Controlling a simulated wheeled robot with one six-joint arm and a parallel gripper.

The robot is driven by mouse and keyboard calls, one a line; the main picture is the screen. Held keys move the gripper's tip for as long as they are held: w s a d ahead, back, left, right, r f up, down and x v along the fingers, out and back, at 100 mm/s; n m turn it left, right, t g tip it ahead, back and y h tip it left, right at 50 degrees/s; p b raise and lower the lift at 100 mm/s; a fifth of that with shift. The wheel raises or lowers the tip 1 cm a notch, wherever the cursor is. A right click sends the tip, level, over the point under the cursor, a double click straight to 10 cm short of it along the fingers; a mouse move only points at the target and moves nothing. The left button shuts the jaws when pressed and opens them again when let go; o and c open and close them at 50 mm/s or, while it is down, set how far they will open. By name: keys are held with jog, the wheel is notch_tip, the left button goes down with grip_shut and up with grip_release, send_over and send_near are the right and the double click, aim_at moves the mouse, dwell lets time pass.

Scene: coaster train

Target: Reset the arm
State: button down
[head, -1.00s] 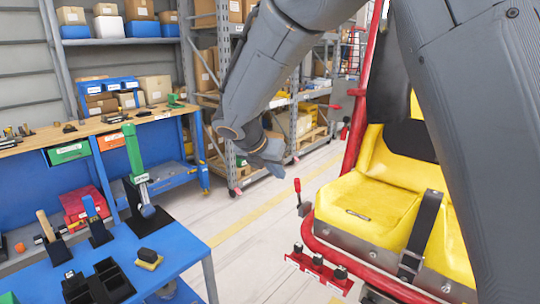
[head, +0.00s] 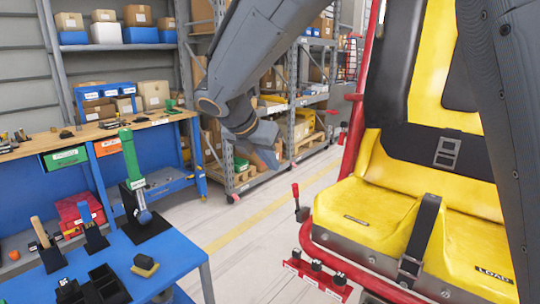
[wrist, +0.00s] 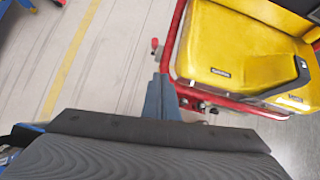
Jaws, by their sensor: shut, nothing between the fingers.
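My arm reaches down from the top of the head view, with my gripper (head: 268,160) at its lower end, in the air left of the yellow coaster seat (head: 375,212). In the wrist view my gripper (wrist: 160,88) points out past the dark wrist edge, its fingers together and nothing held. Beyond them are the pale floor and the red frame of the seat. The gripper appears apart from the seat and the table. A thick grey link of my arm covers the right side of the head view.
A wooden workbench (head: 90,132) and shelves stand behind. A small red-topped lever (head: 296,192) is beside the seat. Floor between is clear.

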jog(key=s+d+f+m+g+y, duration=0.1)
jog(key=s+d+f+m+g, duration=0.1)
jog(key=s+d+f+m, duration=0.4)
jog(key=s+d+f+m+g+y, duration=0.2)
jog(key=s+d+f+m, duration=0.3)
jog(key=m, duration=0.9)
jog(key=s+d+f+m+g+y, duration=0.1)
jog(key=s+d+f+m, duration=0.5)
jog(key=s+d+m, duration=0.4)
jog(key=s, duration=0.4)
jog(key=shift+f+g, duration=0.35)
jog(key=shift+g, duration=0.05)
jog(key=c, duration=2.5)
grip_release()
jog(key=shift+w, duration=0.1)
